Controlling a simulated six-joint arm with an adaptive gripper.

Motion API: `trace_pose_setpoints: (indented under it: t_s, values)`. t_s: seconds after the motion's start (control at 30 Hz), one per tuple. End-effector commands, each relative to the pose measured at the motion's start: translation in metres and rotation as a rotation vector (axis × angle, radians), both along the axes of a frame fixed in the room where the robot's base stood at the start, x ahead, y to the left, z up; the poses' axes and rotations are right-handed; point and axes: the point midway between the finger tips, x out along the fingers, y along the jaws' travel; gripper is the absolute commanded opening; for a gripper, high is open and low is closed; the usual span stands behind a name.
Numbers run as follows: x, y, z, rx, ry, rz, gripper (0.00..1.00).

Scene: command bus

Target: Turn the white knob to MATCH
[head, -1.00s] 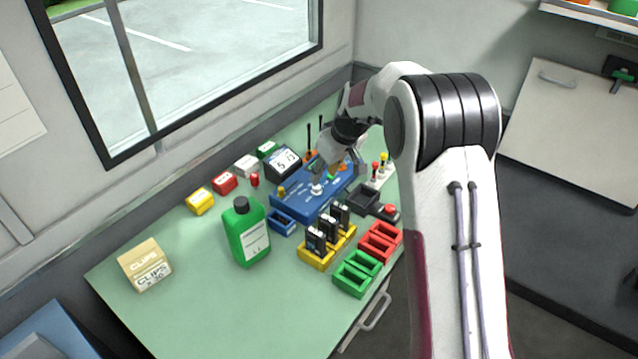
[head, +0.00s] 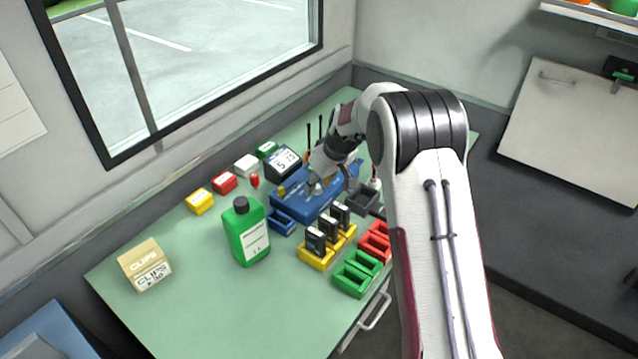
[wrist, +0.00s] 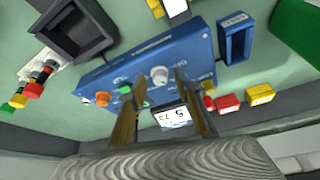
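The white knob (wrist: 159,75) sits on top of the blue box (wrist: 130,62), which stands on the green table. In the head view, the knob (head: 315,188) shows near the left finger, on the blue box (head: 290,207). My gripper (wrist: 158,84) is open and empty, with its fingers pointing at the box. In the wrist view, the knob appears between the two fingertips, slightly past them; I cannot tell whether they touch it. In the head view, my gripper (head: 333,186) is low over the box and hides part of its top. The MATCH mark cannot be read.
An orange knob (wrist: 102,98) and a green button (wrist: 124,88) are on the box near the fingers. A display (head: 283,162) stands behind it. A dark tray (head: 362,200), a yellow rack (head: 317,258) with black pieces and a green bottle (head: 246,232) stand in front.

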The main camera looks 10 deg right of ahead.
Motion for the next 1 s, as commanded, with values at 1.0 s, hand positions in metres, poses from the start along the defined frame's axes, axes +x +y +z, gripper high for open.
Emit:
trace_pose_setpoints:
  t_s: [1.0]
  values:
    - [-0.0011, 0.0011, 0.0004, 0.0, 0.001, -0.123, 0.0]
